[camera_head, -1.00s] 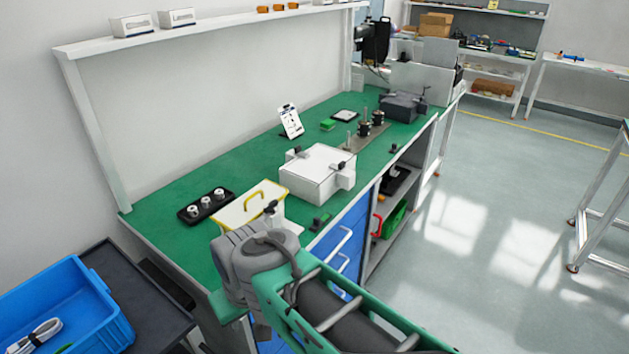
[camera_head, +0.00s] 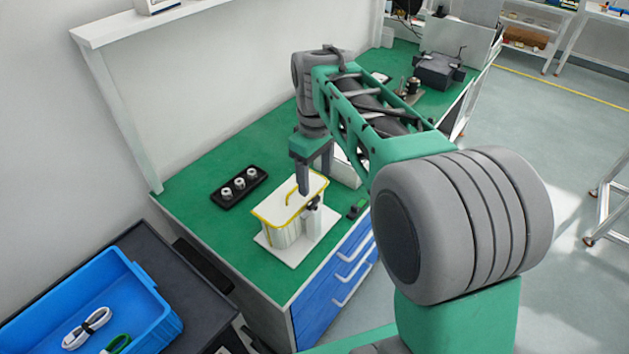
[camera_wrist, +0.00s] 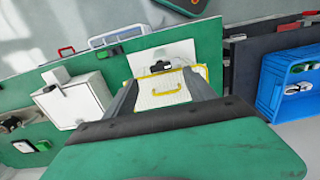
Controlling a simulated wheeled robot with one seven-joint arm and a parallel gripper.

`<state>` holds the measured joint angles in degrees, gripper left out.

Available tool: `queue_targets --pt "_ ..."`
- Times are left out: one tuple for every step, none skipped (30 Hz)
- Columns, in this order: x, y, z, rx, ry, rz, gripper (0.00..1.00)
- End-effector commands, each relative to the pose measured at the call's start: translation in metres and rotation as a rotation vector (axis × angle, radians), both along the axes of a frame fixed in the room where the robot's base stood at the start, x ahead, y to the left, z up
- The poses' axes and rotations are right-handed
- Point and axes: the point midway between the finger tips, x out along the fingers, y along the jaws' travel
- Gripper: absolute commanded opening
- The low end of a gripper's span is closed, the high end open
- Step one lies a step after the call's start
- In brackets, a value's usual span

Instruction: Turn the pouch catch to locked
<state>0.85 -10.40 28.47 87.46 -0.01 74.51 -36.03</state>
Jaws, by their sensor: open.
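The pouch (camera_head: 282,224) is a pale box with a yellow-edged lid and a yellow handle, upright on a white base plate (camera_head: 292,252) at the bench's near end. Its catch, a dark knob (camera_head: 314,203), is on the side facing the bench's front edge; it shows as a dark shape in the wrist view (camera_wrist: 160,67). I cannot tell its setting. My gripper (camera_head: 312,184) points down over the pouch's handle side, open and empty. In the wrist view my gripper (camera_wrist: 160,80) has its two fingers spread on either side of the pouch lid and handle.
A black tray with white round parts (camera_head: 239,187) lies left of the pouch. A small dark-green item (camera_head: 357,209) sits at the bench's front edge. A white box (camera_wrist: 80,100) stands beside the pouch. A blue bin (camera_head: 95,310) is at lower left.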

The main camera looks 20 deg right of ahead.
Motion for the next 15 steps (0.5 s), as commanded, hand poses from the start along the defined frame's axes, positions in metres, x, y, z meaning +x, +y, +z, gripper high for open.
queue_targets --pt "0.002 0.000 -0.001 0.000 0.006 0.010 0.64" --pt "0.002 0.000 -0.004 0.000 0.007 0.013 0.64" --pt "0.002 0.000 -0.010 0.000 0.006 0.014 0.64" --pt "0.001 0.001 -0.015 0.000 0.009 0.014 0.64" --pt "0.001 0.001 -0.021 0.001 0.008 0.014 0.64" --pt "0.001 0.001 -0.028 0.000 0.007 0.014 0.64" --pt "0.001 0.001 -0.035 0.000 0.007 0.015 0.64" --pt "0.001 0.001 -0.040 0.000 0.007 0.015 0.64" --pt "0.001 0.002 -0.048 0.000 0.006 0.015 0.64" --pt "0.001 0.002 -0.054 0.000 0.005 0.015 0.64" --pt "0.001 0.002 -0.058 0.000 0.005 0.015 0.64" --pt "0.002 0.002 -0.064 0.000 0.004 0.015 0.64" --pt "0.002 0.002 -0.068 0.000 0.004 0.015 0.64" --pt "0.002 0.002 -0.071 0.000 0.004 0.015 0.64" --pt "0.002 0.002 -0.074 0.000 0.002 0.015 0.64"
